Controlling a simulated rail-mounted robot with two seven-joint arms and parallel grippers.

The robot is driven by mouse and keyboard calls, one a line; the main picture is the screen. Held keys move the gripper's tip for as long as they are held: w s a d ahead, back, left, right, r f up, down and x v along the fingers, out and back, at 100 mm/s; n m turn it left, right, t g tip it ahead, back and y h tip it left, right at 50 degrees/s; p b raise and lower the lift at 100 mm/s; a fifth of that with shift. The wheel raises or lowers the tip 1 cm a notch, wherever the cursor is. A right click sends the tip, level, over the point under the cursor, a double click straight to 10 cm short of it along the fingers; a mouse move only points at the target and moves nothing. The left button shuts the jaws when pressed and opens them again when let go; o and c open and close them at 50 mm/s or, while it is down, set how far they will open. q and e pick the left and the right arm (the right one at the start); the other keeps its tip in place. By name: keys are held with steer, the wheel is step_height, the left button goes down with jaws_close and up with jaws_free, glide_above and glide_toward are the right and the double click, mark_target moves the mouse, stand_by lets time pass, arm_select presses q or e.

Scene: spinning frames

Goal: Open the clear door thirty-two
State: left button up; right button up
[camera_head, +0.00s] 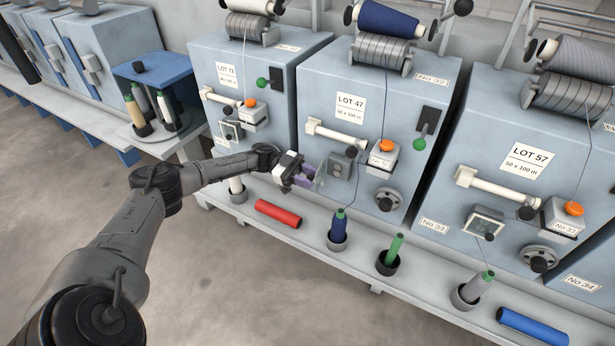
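The LOT 47 machine (330,85), with a No 32 plate (432,80) at its top right, stands in the middle. A small, faint see-through panel (321,176) shows on its lower front, just left of a grey block (341,163); it seems to be the clear door, partly hidden by my gripper. My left gripper (306,178), with purplish fingers, is at this panel. I cannot tell whether it touches the panel or how wide the fingers are. My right gripper is not in view.
Below the gripper, a red tube (278,214) lies on the ledge. A blue bobbin (338,228) and a green-and-black one (390,252) stand in cups there. A white roller (336,134) and an orange-button box (384,153) project from the machine near my gripper.

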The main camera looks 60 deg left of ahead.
arm_select(q)
steer(key=p+v, duration=0.1)
steer(key=v, duration=0.6)
steer(key=shift+a, duration=0.15)
steer(key=shift+s, duration=0.1)
stand_by(0.6)
